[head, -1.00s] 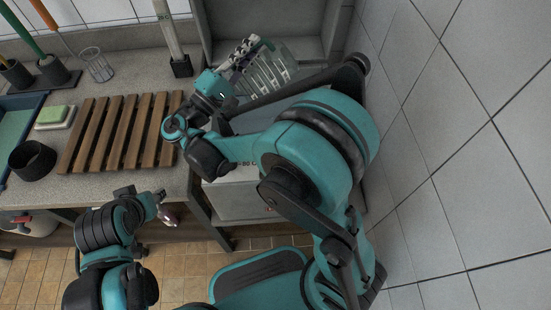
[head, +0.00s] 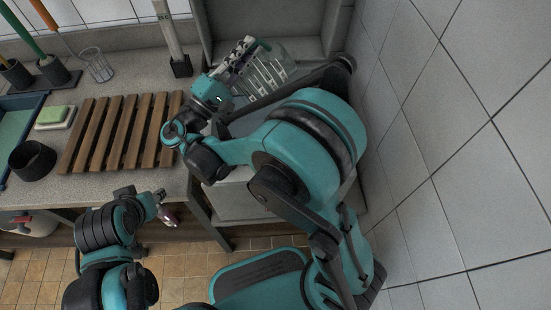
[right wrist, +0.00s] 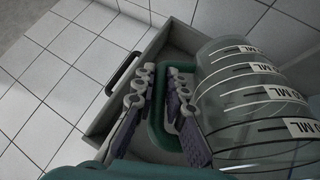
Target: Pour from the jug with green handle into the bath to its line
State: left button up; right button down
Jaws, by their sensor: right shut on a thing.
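The clear jug (head: 270,72) with dark scale lines and white ML labels is held up at the back, over or in front of the grey basin; it also shows in the right wrist view (right wrist: 262,105). Its green handle (right wrist: 158,110) is between the fingers of my right gripper (right wrist: 157,82), which is shut on it. The right gripper shows in the head view (head: 240,58). I cannot tell the jug's liquid level. I cannot tell which vessel is the bath, and no fill line shows. My left gripper (head: 157,197) is low before the counter; its jaws are unclear.
The grey basin (head: 222,20) is at the back. A tiled wall (head: 455,130) bounds the right.

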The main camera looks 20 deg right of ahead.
aim_at(268, 45)
jog(key=shift+a, duration=0.15)
jog(key=shift+s+a, duration=0.1)
jog(key=shift+a, duration=0.25)
jog(key=shift+d+r, duration=0.1)
dwell(1.7)
jog(key=d+p, duration=0.2)
jog(key=d+g+y+p, duration=0.1)
jog(key=p, duration=0.1)
jog(key=d+r+m+g+y+p, duration=0.1)
jog(key=d+p, duration=0.1)
jog(key=shift+w+d, duration=0.3)
jog(key=shift+w, duration=0.1)
jog(key=shift+d+f, duration=0.2)
jog(key=shift+d, duration=0.05)
jog(key=shift+w+f+y, duration=0.1)
jog(key=shift+f+y, duration=0.1)
jog(key=shift+y, duration=0.1)
jog(key=shift+d, duration=0.1)
